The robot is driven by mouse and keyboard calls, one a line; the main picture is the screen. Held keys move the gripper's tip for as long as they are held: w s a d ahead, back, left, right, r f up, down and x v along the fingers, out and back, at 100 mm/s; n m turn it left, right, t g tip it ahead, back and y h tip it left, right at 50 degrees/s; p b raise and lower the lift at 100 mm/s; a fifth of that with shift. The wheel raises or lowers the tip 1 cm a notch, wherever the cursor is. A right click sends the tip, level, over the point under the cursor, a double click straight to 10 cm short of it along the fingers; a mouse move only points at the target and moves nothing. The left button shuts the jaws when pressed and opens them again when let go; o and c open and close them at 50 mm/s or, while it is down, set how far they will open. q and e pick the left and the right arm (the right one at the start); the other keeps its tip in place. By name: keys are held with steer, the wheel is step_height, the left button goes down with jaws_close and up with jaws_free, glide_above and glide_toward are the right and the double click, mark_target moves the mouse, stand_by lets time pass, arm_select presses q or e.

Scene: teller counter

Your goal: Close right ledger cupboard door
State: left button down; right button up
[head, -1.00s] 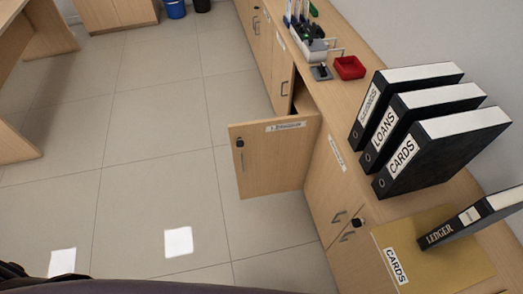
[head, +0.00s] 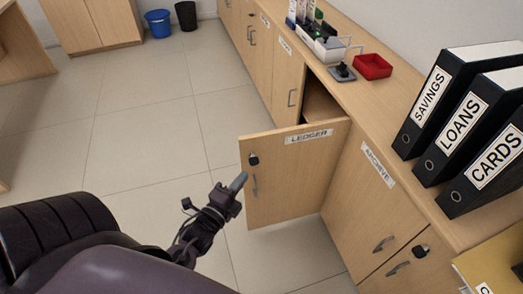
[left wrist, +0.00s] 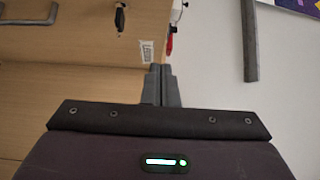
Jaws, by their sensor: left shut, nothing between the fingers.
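The right ledger cupboard door (head: 292,178) is a light wood panel labelled LEDGER, with a dark lock and a handle near its free edge. It stands swung out from the counter, and part of the dark cupboard opening (head: 320,103) shows behind it. My left gripper (head: 238,183) is shut and empty beside the door's free edge, near the handle; I cannot tell if it touches. In the left wrist view the shut fingers (left wrist: 161,86) point at wood fronts, with a small label (left wrist: 146,52) just ahead. My right gripper is out of view.
The counter top carries a red tray (head: 373,67), a stamp (head: 342,72) and several black binders (head: 443,95). The ARCHIVE cupboard (head: 369,200) is beside the open door. Blue (head: 158,23) and black bins (head: 186,15) stand far back. Tiled floor (head: 140,120) left of the door is clear.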

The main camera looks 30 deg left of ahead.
arm_select(q)
glide_toward(260, 140)
steer(key=w+d, duration=0.3)
steer(key=shift+w+a, duration=1.45)
steer(key=shift+a, duration=0.1)
